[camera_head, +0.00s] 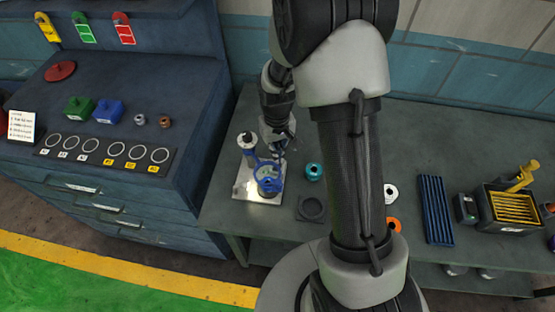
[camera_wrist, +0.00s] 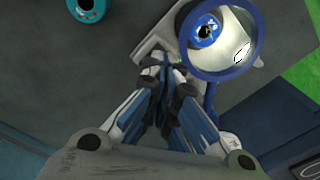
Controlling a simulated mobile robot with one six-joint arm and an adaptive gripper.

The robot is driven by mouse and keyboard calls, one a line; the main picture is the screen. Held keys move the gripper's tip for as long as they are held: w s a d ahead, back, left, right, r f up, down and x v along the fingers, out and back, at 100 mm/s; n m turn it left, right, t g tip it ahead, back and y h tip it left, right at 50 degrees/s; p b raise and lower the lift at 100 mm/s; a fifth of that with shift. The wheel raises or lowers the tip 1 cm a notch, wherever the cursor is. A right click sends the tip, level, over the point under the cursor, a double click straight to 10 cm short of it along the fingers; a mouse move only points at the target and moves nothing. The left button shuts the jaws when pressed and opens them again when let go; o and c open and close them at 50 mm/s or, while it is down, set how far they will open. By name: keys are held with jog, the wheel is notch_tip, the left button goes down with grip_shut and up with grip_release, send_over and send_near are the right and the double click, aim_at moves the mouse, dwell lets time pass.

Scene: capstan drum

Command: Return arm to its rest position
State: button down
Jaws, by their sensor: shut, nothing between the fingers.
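My arm rises in front of the bench in the head view and bends back down to my gripper (camera_head: 278,148). My gripper hangs close to a blue-and-metal fixture (camera_head: 246,186) on a bright metal plate at the left end of the bench. In the wrist view the fingers (camera_wrist: 162,68) are together with nothing between them. The fixture's blue ring (camera_wrist: 255,52) is just right of the fingertips, with a blue-topped drum (camera_wrist: 205,31) seen through it. I cannot tell whether the fingers touch the fixture.
A teal ring part (camera_head: 314,171) and a dark round-holed base (camera_head: 311,208) lie right of the fixture. A blue slotted rack (camera_head: 434,210) and a bin with yellow slats (camera_head: 513,208) stand farther right. A blue cabinet (camera_head: 190,150) borders the bench at left.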

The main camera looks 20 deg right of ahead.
jog(key=shift+r+p, duration=0.3)
jog(key=shift+r, duration=0.35)
jog(key=s+a+r+t+b, duration=0.1)
jog(key=s+r, duration=0.2)
jog(key=r, duration=0.5)
jog(key=s+a+r+t+b, duration=0.1)
jog(key=s+r, duration=0.3)
jog(key=r, duration=0.4)
jog(key=s+a+r+t, duration=0.1)
jog(key=s+r, duration=0.2)
jog(key=s, duration=0.4)
jog(key=s+a+r+t+b, duration=0.1)
jog(key=s+r, duration=0.2)
jog(key=s, duration=0.4)
jog(key=shift+s+r+t, duration=0.3)
jog(key=shift+s+r, duration=0.05)
jog(key=shift+s, duration=0.05)
jog(key=c, duration=2.3)
grip_release()
